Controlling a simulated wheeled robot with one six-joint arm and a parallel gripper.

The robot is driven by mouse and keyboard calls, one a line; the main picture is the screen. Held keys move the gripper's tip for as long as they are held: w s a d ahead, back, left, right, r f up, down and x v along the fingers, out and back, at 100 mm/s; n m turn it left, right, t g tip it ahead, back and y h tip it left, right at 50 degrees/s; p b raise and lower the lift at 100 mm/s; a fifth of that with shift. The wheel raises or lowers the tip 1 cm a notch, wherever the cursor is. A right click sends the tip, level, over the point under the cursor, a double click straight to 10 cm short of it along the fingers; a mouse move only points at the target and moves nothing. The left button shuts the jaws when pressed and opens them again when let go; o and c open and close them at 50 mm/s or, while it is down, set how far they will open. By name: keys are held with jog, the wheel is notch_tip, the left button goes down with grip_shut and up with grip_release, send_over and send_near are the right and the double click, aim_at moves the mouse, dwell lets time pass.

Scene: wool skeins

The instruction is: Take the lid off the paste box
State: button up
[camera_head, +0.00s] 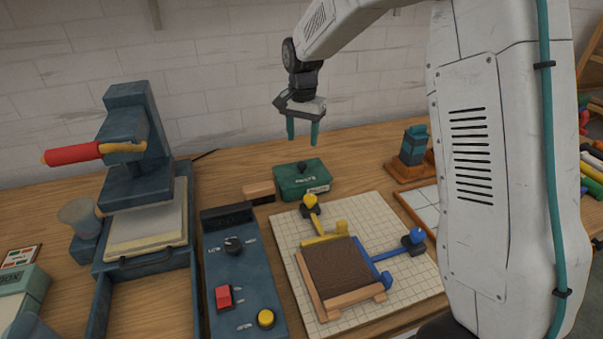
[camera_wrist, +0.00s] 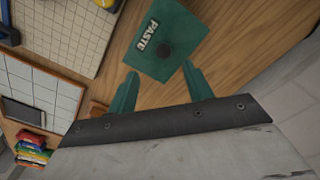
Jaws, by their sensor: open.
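The paste box (camera_head: 304,187) is a green box on the wooden table, behind the gridded board. My gripper (camera_head: 302,142) is open and empty, pointing down above the box with a gap between. In the wrist view my gripper's green fingers (camera_wrist: 160,84) are spread apart, and the box lies beyond their tips.
A wooden block (camera_head: 259,191) stands just left of the box. A gridded board (camera_head: 285,236) with a framed brown slab (camera_head: 340,268) lies in front. A control panel (camera_head: 238,280) and a press (camera_head: 135,150) are at the left.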

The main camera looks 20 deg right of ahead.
aim_at(302, 164)
jog(key=shift+w+a+f, duration=0.15)
jog(key=shift+w+f, duration=0.55)
jog(key=shift+f, duration=0.35)
jog(key=f, duration=0.7)
jog(key=shift+s+d+f, duration=0.15)
jog(key=shift+s+d, duration=0.05)
jog(key=shift+s, duration=0.05)
jog(key=c, duration=1.1)
